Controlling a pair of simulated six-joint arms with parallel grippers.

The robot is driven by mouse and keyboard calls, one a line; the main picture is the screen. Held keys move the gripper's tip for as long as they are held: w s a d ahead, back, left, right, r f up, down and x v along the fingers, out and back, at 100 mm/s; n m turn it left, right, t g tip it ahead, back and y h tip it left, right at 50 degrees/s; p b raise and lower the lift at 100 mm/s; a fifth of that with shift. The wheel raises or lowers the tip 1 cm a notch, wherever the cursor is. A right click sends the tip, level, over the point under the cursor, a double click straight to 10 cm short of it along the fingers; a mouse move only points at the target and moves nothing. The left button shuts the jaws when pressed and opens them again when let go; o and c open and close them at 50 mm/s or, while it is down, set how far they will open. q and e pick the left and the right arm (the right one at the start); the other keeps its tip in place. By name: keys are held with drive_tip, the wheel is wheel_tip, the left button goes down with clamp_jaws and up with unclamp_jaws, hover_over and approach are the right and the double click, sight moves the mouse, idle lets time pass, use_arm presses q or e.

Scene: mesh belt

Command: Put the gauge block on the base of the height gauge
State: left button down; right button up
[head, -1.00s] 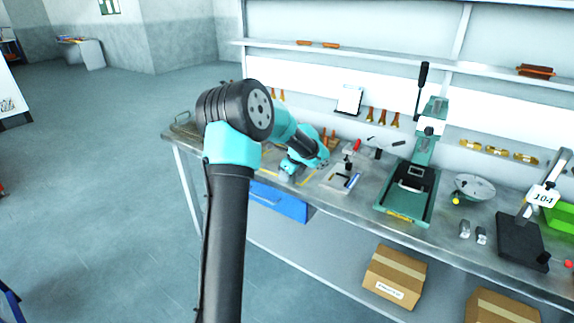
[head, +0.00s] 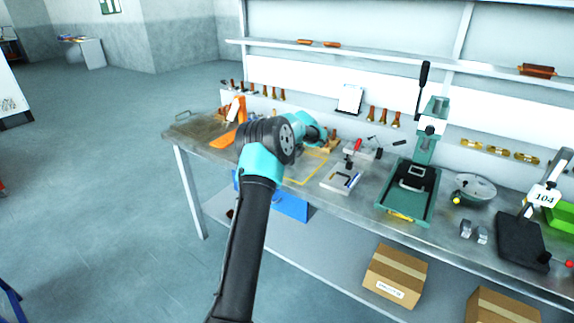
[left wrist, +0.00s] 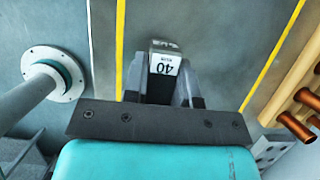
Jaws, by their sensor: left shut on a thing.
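A small metallic gauge block (left wrist: 165,62) with a white label reading 40 is clamped between the fingers of my left gripper (left wrist: 163,88) in the left wrist view. In the head view my own arm hides the gripper and the block. What looks like the height gauge stands at the right of the bench in the head view, with a black flat base (head: 520,241), a tilted-looking column and a white display (head: 543,197) reading 104. The visible top of its base is bare. My left arm is far to the left of it. My right gripper is not in view.
A green press (head: 408,195), a round dial or dish (head: 474,188) and two small metal blocks (head: 474,231) stand between my arm and the gauge. A white tray (head: 341,180) lies nearer. Yellow lines (head: 309,175) mark the bench. A shelf (head: 390,60) runs above.

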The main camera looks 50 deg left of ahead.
use_arm(q)
drive_tip(key=shift+w+a+f, duration=0.1)
idle(0.3)
drive_tip(key=shift+f, duration=1.6)
drive_tip(key=shift+f, duration=0.1)
drive_tip(key=c, duration=0.9)
unclamp_jaws()
drive_tip(key=shift+f, duration=0.1)
drive_tip(key=v, duration=1.2)
